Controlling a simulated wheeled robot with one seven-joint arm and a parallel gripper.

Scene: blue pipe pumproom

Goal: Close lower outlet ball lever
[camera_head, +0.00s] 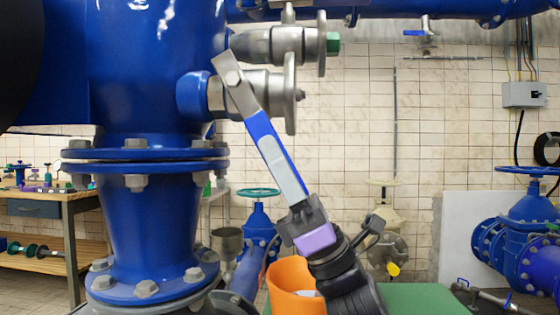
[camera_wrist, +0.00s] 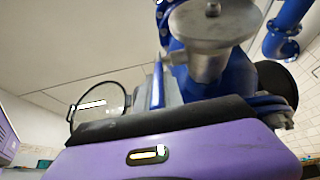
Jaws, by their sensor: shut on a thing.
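The lower outlet ball valve (camera_head: 262,95) is a grey metal body on a short blue stub of the big vertical blue pipe in the head view. Its lever (camera_head: 268,142) has a metal head at the top and a blue and pale grey handle slanting down to the right. My gripper (camera_head: 300,208) is shut on the lower end of the handle, which hides the handle's tip. In the wrist view the valve's round metal flange (camera_wrist: 212,22) is at the top, and the blue lever edge (camera_wrist: 158,85) rises from behind my gripper's purple housing.
Another metal outlet valve (camera_head: 275,45) is just above. An orange bucket (camera_head: 290,278) stands below my gripper. A workbench (camera_head: 60,205) is at the left, and blue valves (camera_head: 530,235) stand at the right. The space between lever and tiled back wall looks clear.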

